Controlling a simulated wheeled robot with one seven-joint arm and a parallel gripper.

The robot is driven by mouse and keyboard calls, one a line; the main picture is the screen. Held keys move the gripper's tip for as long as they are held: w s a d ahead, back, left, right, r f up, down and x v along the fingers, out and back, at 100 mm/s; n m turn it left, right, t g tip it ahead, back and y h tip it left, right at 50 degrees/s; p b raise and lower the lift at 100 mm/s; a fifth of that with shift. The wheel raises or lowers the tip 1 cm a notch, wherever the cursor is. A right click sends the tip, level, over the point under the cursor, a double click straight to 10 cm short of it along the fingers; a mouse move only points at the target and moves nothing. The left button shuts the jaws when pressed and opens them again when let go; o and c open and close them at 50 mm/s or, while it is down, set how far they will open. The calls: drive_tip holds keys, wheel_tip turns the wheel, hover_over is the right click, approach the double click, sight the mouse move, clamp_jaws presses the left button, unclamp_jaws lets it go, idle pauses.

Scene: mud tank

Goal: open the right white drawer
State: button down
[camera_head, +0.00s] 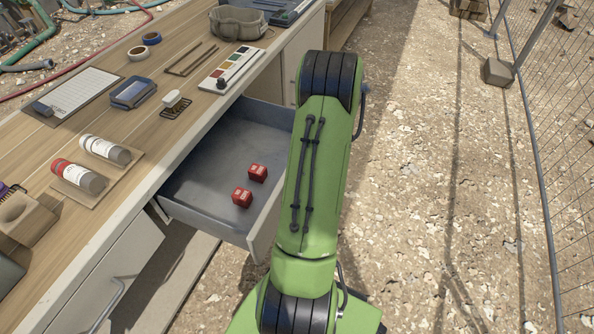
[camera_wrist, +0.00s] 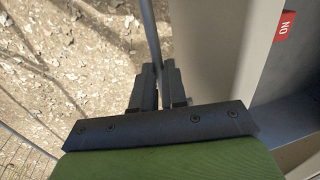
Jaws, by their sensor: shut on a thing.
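The white drawer (camera_head: 264,232) stands pulled well out from under the wooden workbench, with its grey inside showing in the head view. Two red blocks (camera_head: 257,172) lie in it. In the wrist view its pale front panel (camera_wrist: 205,50) is right of my gripper (camera_wrist: 158,66). My gripper is shut on the drawer's dark bar handle (camera_wrist: 150,30), which runs up between the fingers. In the head view my green arm hides the gripper, the handle and part of the drawer front.
A closed white front with a bar handle (camera_head: 106,306) is at lower left. Gravel ground (camera_head: 420,180) is open to the right, up to a wire fence (camera_head: 545,180).

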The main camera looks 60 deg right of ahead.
drive_tip(key=shift+s+d, duration=0.15)
drive_tip(key=shift+s, duration=1.2)
drive_tip(key=c, duration=1.2)
unclamp_jaws()
drive_tip(key=shift+o, duration=0.2)
drive_tip(key=shift+r, duration=0.1)
wheel_tip(320, 180, up, 15)
drive_tip(key=s+p, duration=0.3)
drive_tip(key=p, duration=0.2)
drive_tip(key=shift+d+r, duration=0.15)
